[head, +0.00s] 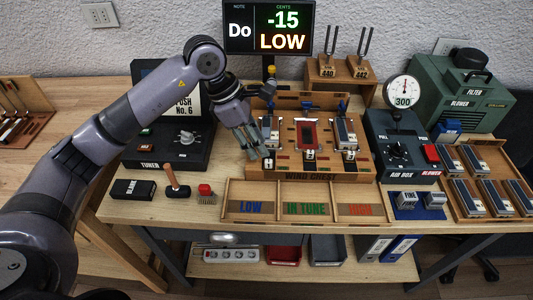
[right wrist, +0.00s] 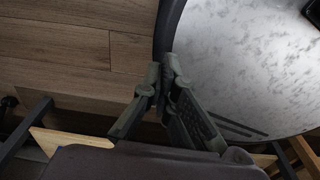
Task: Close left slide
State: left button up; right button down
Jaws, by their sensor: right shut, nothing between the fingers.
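The wooden wind chest (head: 350,176) stands in the middle of the bench, its name on the front. It carries several reed units and a red-framed plate (head: 306,134) in the centre. At its left a slide end with a black-and-white tab (head: 268,160) shows at the front edge. My left gripper (head: 254,153) points down just left of this tab, over the chest's left side; whether it touches is unclear. Its finger gap is too small to judge. My right gripper (right wrist: 167,72) is shut and empty in the right wrist view, away from the chest.
The tuner box (head: 175,155) stands left and the air box (head: 405,150) right of the chest. A sorting tray (head: 310,218) lies in front. The display (head: 268,27) reads Do, -15, LOW. A round grey surface (right wrist: 250,60) lies beyond my right gripper.

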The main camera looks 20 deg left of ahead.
aim_at(268, 160)
pick_arm(q)
jog(key=x, duration=0.6)
jog(key=shift+p, duration=0.3)
grip_shut()
dwell(0.5)
